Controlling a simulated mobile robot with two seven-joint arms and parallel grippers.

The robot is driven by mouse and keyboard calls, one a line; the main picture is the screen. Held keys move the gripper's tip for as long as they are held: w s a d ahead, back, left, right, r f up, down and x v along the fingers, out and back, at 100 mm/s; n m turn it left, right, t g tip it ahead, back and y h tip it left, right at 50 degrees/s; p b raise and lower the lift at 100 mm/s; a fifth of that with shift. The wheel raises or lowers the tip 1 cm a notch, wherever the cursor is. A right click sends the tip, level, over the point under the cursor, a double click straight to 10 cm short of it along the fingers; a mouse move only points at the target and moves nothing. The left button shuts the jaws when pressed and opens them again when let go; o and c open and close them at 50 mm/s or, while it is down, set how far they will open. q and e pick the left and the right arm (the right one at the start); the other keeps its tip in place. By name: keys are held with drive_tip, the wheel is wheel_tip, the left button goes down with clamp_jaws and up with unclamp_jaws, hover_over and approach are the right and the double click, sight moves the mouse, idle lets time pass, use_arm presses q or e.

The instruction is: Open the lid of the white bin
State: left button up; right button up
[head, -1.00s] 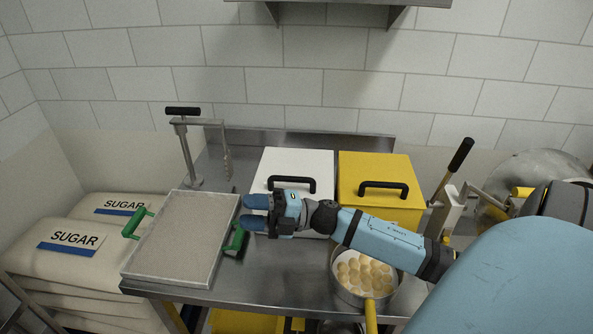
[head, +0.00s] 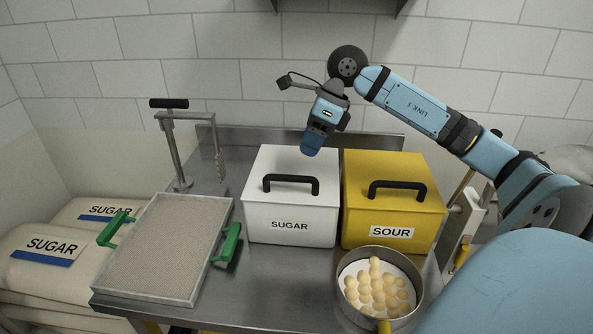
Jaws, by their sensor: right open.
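The white bin (head: 290,225) stands on the steel table and is labelled SUGAR. Its lid (head: 315,165) is closed, with a black handle (head: 291,179) across the top. My right gripper (head: 312,148) is above the back right part of the lid, pointing down, behind the handle in the picture. It is open and holds nothing; its fingers overlap in this view, and I cannot tell its exact height over the lid. My left gripper is not in view.
A yellow SOUR bin (head: 385,232) stands close to the right of the white bin. A pan (head: 346,302) of round pale pieces is in front of it. A tray (head: 150,292) with green handles lies left, and a metal stand (head: 180,150) is behind it. Sugar sacks (head: 40,245) are at far left.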

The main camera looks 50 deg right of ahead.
drive_tip(key=x, duration=0.7)
drive_tip(key=shift+w+a+f, duration=0.1)
drive_tip(key=shift+a+f, duration=0.05)
drive_tip(key=shift+f, duration=0.15)
clamp_jaws()
